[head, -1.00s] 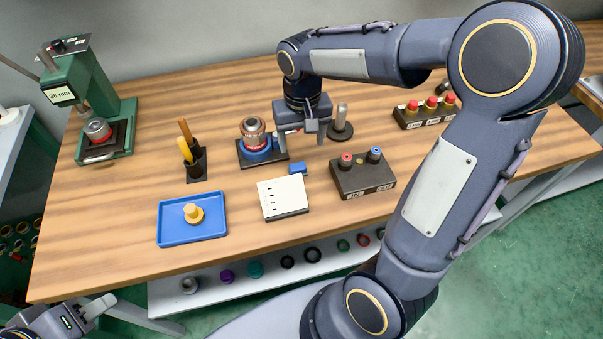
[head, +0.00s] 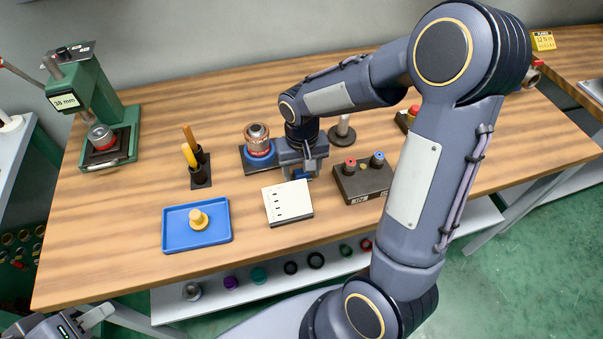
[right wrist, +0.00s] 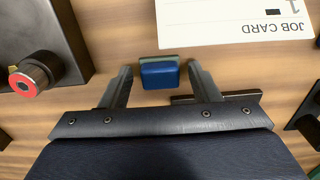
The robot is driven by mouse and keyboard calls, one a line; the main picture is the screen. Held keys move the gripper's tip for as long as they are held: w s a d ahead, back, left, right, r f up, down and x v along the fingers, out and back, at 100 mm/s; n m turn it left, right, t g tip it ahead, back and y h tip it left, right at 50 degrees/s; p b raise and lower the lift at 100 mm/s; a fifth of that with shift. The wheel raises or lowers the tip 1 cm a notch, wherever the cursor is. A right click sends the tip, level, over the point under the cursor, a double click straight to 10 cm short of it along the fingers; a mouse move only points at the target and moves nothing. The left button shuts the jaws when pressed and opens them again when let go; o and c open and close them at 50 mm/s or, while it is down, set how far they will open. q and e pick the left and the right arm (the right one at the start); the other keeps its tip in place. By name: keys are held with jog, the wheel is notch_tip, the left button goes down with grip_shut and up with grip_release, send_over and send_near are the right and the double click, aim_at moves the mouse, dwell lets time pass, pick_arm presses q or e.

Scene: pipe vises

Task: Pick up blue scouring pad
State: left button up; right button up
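The blue scouring pad (right wrist: 160,75) is a small block with a greenish edge, lying on the wooden table just behind the white job card (head: 288,203). In the head view the pad (head: 301,174) is partly hidden by my right gripper (head: 301,177), which points down over it. In the right wrist view my right gripper (right wrist: 160,72) is open, with one finger on each side of the pad and a visible gap at both sides. My left gripper (head: 92,319) is at the bottom left, cut by the frame edge, away from the pad.
A black button box (head: 362,181) stands close right of the right gripper. A blue-ringed fixture (head: 258,148) stands close left. A blue tray (head: 180,236) with a yellow knob, a brush holder (head: 200,172) and a green press (head: 92,95) are further left. The front table strip is clear.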

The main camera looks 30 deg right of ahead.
aim_at(301, 172)
jog(key=c, duration=0.8)
jog(key=shift+o, duration=0.2)
jog(key=shift+r, duration=0.15)
jog(key=shift+r, duration=0.25)
notch_tip(301, 172, up, 2)
jog(key=shift+w+r, duration=0.1)
jog(key=shift+r, duration=0.05)
jog(key=s+d+r+b, duration=0.1)
jog(key=s+d+r, duration=0.8)
jog(key=s+r, duration=0.1)
jog(key=shift+s+d, duration=0.15)
jog(key=shift+d, duration=0.2)
